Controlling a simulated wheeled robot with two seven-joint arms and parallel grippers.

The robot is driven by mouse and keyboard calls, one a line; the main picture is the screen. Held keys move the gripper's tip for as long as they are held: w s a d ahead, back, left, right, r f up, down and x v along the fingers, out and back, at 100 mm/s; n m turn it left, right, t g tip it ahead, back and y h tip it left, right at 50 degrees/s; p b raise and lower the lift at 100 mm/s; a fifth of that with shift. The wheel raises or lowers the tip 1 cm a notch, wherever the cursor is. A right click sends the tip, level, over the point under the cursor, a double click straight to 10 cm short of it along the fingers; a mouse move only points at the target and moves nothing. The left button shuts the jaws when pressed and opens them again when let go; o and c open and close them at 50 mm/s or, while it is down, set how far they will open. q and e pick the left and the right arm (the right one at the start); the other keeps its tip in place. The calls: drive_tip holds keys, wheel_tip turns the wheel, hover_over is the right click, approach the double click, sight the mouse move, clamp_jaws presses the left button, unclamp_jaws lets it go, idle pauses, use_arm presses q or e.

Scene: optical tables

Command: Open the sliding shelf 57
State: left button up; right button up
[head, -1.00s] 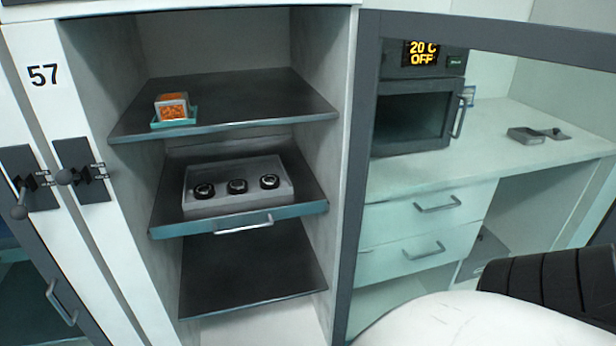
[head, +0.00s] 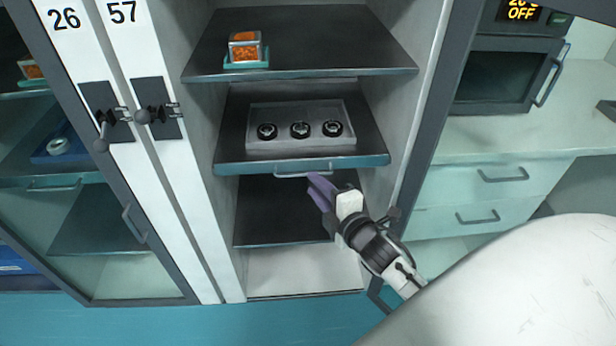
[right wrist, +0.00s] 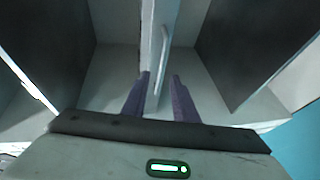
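The sliding shelf (head: 228,168) is the middle shelf of the cabinet marked 57. It has a teal front edge and a pale bar handle (head: 303,173). It carries a grey tray (head: 300,111) with three round black-rimmed items. My right gripper (head: 318,186) is just below and right of the handle's middle in the head view, with purple fingers pointing to the shelf front. In the right wrist view the fingers (right wrist: 160,88) are apart and the handle (right wrist: 163,58) shows ahead, in line with the gap. I cannot tell whether they touch it. My left gripper is not in view.
The upper shelf (head: 300,60) holds an orange-filled box (head: 245,46) on a teal base. A dark lower shelf (head: 270,215) lies below. An open door frame (head: 432,120) stands right of the cabinet. Cabinet 26 (head: 65,19) is at left, with a glass door.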

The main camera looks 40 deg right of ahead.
sight(305, 175)
drive_tip(key=x, duration=0.5)
clamp_jaws()
idle(1.4)
